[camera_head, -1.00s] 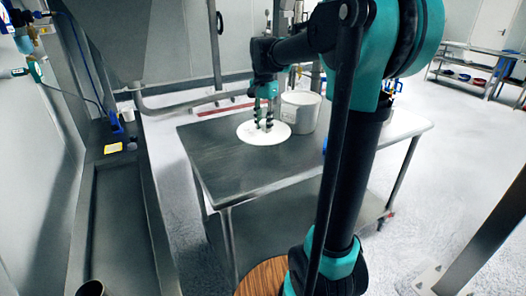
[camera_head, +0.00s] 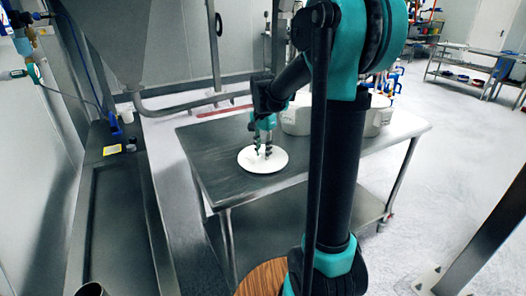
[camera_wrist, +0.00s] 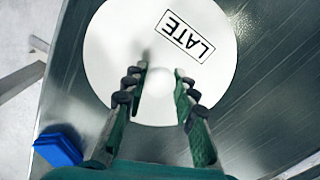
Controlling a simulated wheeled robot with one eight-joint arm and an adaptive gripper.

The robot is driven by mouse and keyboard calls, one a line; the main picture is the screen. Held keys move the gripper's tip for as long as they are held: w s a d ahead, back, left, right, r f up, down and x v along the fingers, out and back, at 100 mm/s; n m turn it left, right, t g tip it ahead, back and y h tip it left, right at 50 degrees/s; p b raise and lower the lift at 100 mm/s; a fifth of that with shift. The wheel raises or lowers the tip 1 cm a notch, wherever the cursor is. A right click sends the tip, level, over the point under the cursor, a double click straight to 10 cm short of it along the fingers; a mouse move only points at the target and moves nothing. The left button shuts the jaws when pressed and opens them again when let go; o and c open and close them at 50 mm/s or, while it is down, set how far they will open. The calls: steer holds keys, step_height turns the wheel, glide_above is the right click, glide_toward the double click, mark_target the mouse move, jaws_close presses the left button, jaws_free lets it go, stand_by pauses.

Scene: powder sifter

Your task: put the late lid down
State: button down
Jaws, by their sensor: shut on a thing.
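The late lid (camera_head: 250,164) is a round white disc over the grey metal table in the head view. In the wrist view the late lid (camera_wrist: 115,50) fills the upper middle, with a boxed label reading LATE facing up. My gripper (camera_head: 263,153) points down at the lid's middle. In the wrist view the two fingers of my gripper (camera_wrist: 160,76) stand on either side of the lid's small pale centre knob, shut on it. I cannot tell whether the lid's underside touches the table.
The metal table (camera_head: 212,150) has bare room left of the lid. White tubs (camera_head: 295,122) stand behind it, partly hidden by my arm. A blue object (camera_wrist: 58,146) lies near the table edge in the wrist view. A long trough (camera_head: 118,220) runs along the left.

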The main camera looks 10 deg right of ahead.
mark_target(263, 150)
steer(key=c, duration=1.2)
jaws_free()
steer(key=shift+f, duration=0.1)
step_height(263, 150, up, 12)
